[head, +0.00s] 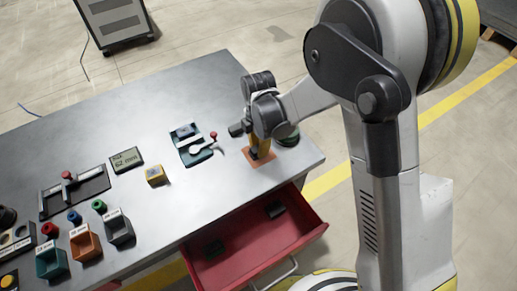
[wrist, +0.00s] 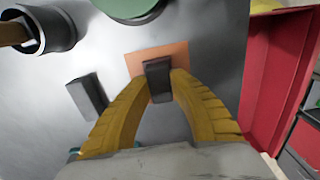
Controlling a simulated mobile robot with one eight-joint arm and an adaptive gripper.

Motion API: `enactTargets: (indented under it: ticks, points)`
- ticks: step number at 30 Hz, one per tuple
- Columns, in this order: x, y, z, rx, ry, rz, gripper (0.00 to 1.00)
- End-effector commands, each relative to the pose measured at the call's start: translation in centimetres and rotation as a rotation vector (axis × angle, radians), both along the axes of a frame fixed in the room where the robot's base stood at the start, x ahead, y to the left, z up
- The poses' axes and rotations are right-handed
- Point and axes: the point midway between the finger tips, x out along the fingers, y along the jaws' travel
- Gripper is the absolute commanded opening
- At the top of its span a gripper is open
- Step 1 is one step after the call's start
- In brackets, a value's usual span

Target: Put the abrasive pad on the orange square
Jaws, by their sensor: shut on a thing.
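The orange square (head: 265,160) lies flat on the grey metal bench near its right end. It also shows in the wrist view (wrist: 136,62), partly covered. My gripper (head: 258,150) points down over it. In the wrist view the yellow fingers (wrist: 160,84) are closed on a dark grey block, which I take to be the abrasive pad (wrist: 158,80). The pad overlaps the near part of the square in that view. I cannot tell whether it touches the surface. In the head view the fingers mostly hide the pad.
A green round thing (head: 290,139) stands close by the square. A loose dark grey block (wrist: 88,97) and a dark cup (wrist: 42,32) are also near. A teal tray (head: 192,148) lies left of my gripper. The red drawer (head: 235,264) stands open below the bench edge.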

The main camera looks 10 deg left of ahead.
Motion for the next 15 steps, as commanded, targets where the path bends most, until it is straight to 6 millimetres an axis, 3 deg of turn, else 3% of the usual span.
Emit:
enactTargets:
  ticks: [8,9,10,15]
  points:
    - [0.0,-0.03,-0.33,0.0,0.0,0.0,0.0]
    - [0.0,-0.03,-0.25,0.0,0.0,0.0,0.34]
    - [0.0,-0.03,-0.21,0.0,0.0,0.0,0.43]
    - [0.0,-0.03,-0.17,0.0,0.0,0.0,0.43]
